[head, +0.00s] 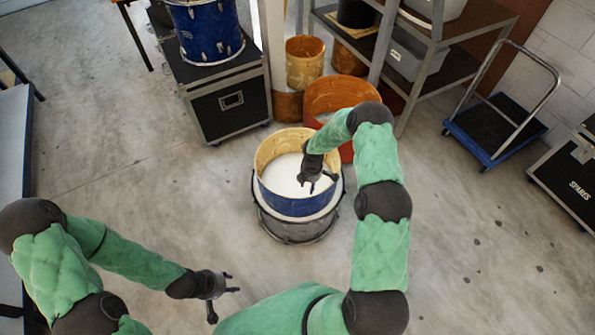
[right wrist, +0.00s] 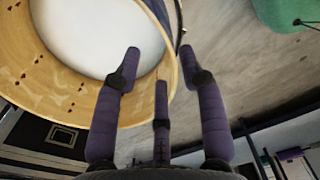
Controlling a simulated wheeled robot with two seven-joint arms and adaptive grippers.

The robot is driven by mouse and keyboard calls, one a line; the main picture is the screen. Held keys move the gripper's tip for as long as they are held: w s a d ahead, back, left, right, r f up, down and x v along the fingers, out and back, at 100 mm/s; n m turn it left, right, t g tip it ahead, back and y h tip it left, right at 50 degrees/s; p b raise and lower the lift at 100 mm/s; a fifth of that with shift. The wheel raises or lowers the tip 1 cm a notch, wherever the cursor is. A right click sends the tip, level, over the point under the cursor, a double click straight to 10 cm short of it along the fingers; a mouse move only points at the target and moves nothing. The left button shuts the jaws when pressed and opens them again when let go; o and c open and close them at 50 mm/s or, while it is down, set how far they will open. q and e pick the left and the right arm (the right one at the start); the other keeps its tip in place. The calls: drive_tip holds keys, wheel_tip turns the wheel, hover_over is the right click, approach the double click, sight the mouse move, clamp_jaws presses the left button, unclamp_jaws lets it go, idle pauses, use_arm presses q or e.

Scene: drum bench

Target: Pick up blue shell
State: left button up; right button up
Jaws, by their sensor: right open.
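The blue shell (head: 290,205) is an open drum shell, blue outside with pale wood inside. It stands upright on a grey drum (head: 297,230) in the middle of the floor. My right gripper (head: 318,183) is open and empty at the shell's right rim. In the right wrist view the shell's wooden wall (right wrist: 65,85) curves past the fingers (right wrist: 160,62). One finger overlaps the inner side and another lies beyond the rim on the outer side. Contact cannot be told. My left gripper (head: 222,293) is open and empty, low and left of the shell.
Another blue drum (head: 205,30) stands on a black case (head: 228,105) at the back left. An orange-red shell (head: 340,95) is close behind the blue shell. A shelf rack (head: 415,70) and a blue trolley (head: 490,140) are at the right. Floor around the stack is clear in front.

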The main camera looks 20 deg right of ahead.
drive_tip(key=shift+n, duration=0.4)
drive_tip(key=f+b, duration=0.1)
drive_tip(key=f, duration=0.2)
drive_tip(key=d+f+b, duration=0.1)
drive_tip(key=f, duration=0.2)
drive_tip(key=f+b, duration=0.1)
drive_tip(key=f, duration=0.3)
drive_tip(key=shift+d, duration=0.25)
drive_tip(key=shift+f+b, duration=0.3)
clamp_jaws()
drive_tip(key=shift+w+d+r, duration=0.1)
drive_tip(key=shift+w+r, duration=0.1)
